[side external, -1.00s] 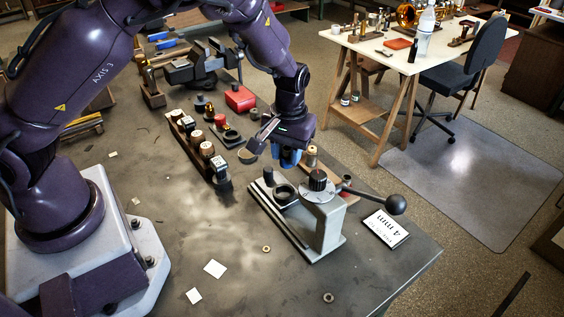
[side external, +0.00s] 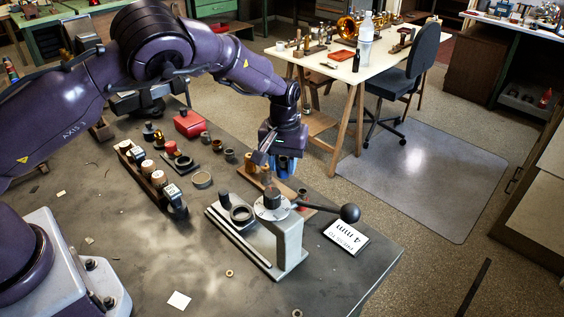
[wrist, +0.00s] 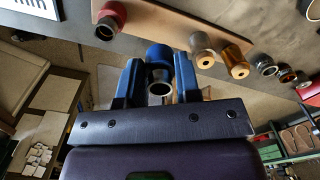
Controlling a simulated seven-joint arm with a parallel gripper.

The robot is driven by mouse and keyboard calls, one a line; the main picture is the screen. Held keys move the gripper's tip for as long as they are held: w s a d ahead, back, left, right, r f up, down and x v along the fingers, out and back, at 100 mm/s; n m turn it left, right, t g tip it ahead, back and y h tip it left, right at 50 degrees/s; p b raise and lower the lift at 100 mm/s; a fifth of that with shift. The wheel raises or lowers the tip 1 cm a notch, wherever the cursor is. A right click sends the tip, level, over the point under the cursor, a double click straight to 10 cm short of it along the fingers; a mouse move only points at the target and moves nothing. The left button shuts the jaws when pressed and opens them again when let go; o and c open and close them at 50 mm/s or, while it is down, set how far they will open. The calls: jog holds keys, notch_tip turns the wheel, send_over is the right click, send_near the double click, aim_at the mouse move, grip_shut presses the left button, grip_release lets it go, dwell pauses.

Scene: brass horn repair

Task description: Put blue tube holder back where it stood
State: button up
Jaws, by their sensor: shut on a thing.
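My gripper (side external: 284,172) points down over the wooden rack (side external: 288,190), behind the press. Its two blue fingers (wrist: 158,82) are shut on the blue tube holder (wrist: 158,53), a short blue cylinder with a pale metal ring at its near end. In the side view the fingers hide most of the holder. On the rack, a red-collared holder (wrist: 109,20) is to the left of it in the wrist view. A tan holder (wrist: 202,48) and a brass one (wrist: 236,62) are to the right. I cannot tell whether the holder touches the rack.
A grey press (side external: 287,245) with a dial and black-knobbed lever (side external: 348,213) stands just in front of the rack. A "4 mm" card (side external: 346,238) lies to the right. Another rack of parts (side external: 150,178) and a red box (side external: 189,123) are left. The front of the bench is mostly clear.

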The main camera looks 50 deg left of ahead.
aim_at(283, 194)
jog(key=shift+f, duration=2.85)
jog(key=shift+f, duration=0.15)
jog(key=o, duration=1.4)
jog(key=shift+r, duration=3.55)
jog(key=s+a+r+m+t, duration=0.2)
jog(key=s+r+m, duration=0.1)
jog(key=s+r, duration=0.9)
jog(key=s+a+r+m+t, duration=0.2)
jog(key=s+r+m+t, duration=0.1)
jog(key=s+r, duration=1)
jog(key=s, duration=0.6)
jog(key=shift+r+t, duration=0.3)
